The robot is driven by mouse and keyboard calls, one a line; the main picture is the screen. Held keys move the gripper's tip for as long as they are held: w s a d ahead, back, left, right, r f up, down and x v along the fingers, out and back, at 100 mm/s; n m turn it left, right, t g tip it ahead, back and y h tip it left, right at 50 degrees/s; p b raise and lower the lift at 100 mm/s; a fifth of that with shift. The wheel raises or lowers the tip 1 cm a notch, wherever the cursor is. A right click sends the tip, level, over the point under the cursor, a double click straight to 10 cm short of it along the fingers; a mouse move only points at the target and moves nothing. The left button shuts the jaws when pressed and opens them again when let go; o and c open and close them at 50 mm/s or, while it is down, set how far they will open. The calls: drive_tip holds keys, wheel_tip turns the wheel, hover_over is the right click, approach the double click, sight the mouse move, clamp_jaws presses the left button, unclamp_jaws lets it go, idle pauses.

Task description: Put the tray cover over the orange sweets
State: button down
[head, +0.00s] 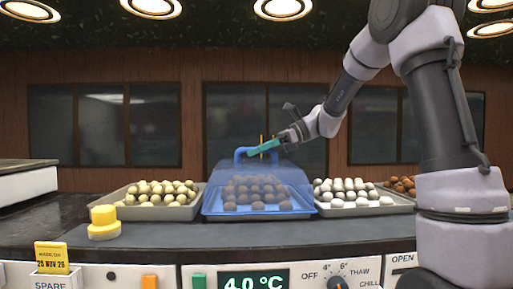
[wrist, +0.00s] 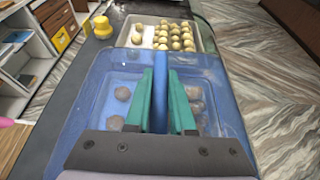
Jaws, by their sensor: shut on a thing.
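The tray cover (head: 230,170) is a see-through blue box with a blue handle (head: 241,152) on top. In the head view it stands in front of or around the middle tray of dark round sweets (head: 255,190). I cannot tell whether it rests on that tray or hangs just above it. My gripper (head: 268,147) has teal fingers and is shut on the handle; the wrist view shows the handle (wrist: 161,85) between both fingers (wrist: 161,100). The orange-brown sweets (head: 404,184) are at the far right, partly hidden behind my arm.
A tray of pale yellow sweets (head: 160,190) is on the left and white sweets (head: 350,190) are right of the cover. A yellow round object (head: 104,222) stands near the front left edge. A yellow date card (head: 52,256) is in front. The counter front strip is clear.

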drive_tip(key=shift+f, duration=0.95)
drive_tip(key=shift+c, duration=1)
unclamp_jaws()
drive_tip(key=shift+r, duration=3.5)
